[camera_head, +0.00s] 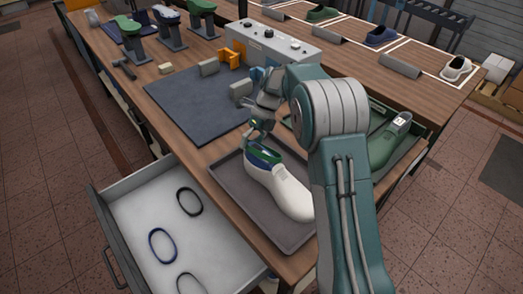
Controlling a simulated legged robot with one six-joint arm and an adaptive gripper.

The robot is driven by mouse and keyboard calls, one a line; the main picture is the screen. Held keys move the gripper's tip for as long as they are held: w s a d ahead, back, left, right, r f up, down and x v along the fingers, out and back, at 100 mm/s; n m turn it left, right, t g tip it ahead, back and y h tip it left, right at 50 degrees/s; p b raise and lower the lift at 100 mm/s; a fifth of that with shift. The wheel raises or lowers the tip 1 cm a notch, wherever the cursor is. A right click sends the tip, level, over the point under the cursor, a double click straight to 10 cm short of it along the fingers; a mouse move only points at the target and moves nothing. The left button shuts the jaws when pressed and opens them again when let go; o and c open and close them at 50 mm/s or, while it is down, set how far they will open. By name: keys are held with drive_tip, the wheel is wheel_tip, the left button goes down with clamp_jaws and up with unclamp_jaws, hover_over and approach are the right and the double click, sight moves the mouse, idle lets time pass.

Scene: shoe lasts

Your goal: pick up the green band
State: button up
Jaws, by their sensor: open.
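A white shoe last (285,190) lies in a dark grey tray (232,190) at the bench's near edge. What looks like the green band (268,154) is at the upper end of this last, with dark blue material (254,163) beside it. I cannot tell whether the green band is around the last or only lies on it. My gripper (259,132) is open just above that end, close to the green band. It is small and partly hidden by my arm, so I cannot tell whether it touches the band.
An open drawer (122,205) at the lower left holds a black band (189,201), a blue band (162,246) and another dark band (189,283). A dark mat (195,105) lies behind the tray. A grey control box (272,45) stands farther back. A green last (388,142) lies right of my arm.

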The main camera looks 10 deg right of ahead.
drive_tip(key=c, duration=0.6)
